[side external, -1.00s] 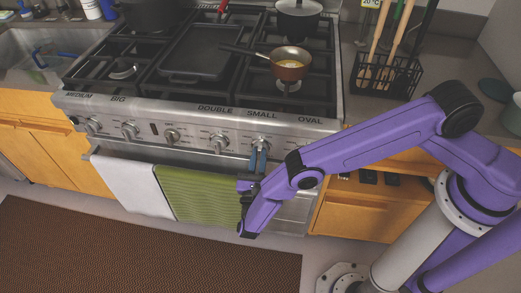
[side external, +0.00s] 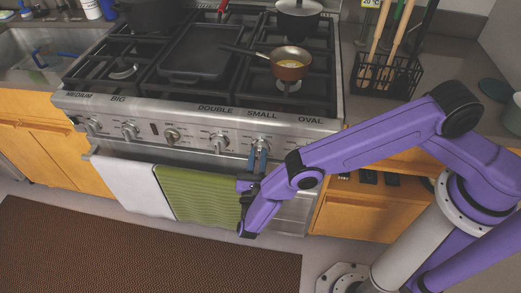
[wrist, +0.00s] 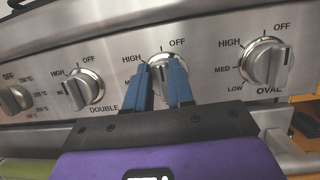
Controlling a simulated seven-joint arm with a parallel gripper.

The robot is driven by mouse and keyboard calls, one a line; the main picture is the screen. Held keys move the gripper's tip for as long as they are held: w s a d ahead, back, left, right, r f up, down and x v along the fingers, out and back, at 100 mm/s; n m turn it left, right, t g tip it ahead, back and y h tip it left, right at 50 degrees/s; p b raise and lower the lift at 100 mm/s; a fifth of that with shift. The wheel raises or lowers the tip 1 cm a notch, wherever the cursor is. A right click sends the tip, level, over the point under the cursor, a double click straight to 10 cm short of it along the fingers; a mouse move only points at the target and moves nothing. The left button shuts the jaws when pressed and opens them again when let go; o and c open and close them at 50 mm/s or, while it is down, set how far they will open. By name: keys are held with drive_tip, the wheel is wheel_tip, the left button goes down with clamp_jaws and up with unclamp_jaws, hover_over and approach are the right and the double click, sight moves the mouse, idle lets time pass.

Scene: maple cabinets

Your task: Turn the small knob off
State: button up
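The small knob (wrist: 160,72) is a round metal knob with a raised bar grip, on the stove's front panel between the DOUBLE and OVAL knobs. It also shows in the side external view (side external: 260,145). In the wrist view its bar stands about upright, with OFF printed above right. My gripper (wrist: 160,68) has two blue fingers, one on each side of the bar, spread apart. In the side external view my gripper (side external: 257,151) reaches up to the knob from below. The fingers hide the knob's sides and its label; I cannot tell whether they touch it.
The OVAL knob (wrist: 266,62) is close on the right and the DOUBLE knob (wrist: 83,91) on the left. An oven handle (side external: 120,157) with a white towel (side external: 130,184) and a green towel (side external: 195,194) runs below. A copper pan (side external: 291,70) stands on the stove.

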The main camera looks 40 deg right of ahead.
drive_tip(key=shift+w+d+f+g+h, duration=0.1)
drive_tip(key=shift+w+d+g+h, duration=0.15)
drive_tip(key=shift+d, duration=0.35)
drive_tip(key=shift+w+d+g+h, duration=0.15)
drive_tip(key=shift+d+g+h, duration=0.15)
drive_tip(key=shift+d, duration=0.3)
drive_tip(key=shift+s+a, duration=0.45)
drive_tip(key=shift+c, duration=0.6)
drive_tip(key=shift+o, duration=1.2)
drive_tip(key=shift+s+a, duration=0.3)
drive_tip(key=shift+o, duration=0.8)
drive_tip(key=s+a, duration=0.7)
drive_tip(key=shift+a, duration=0.3)
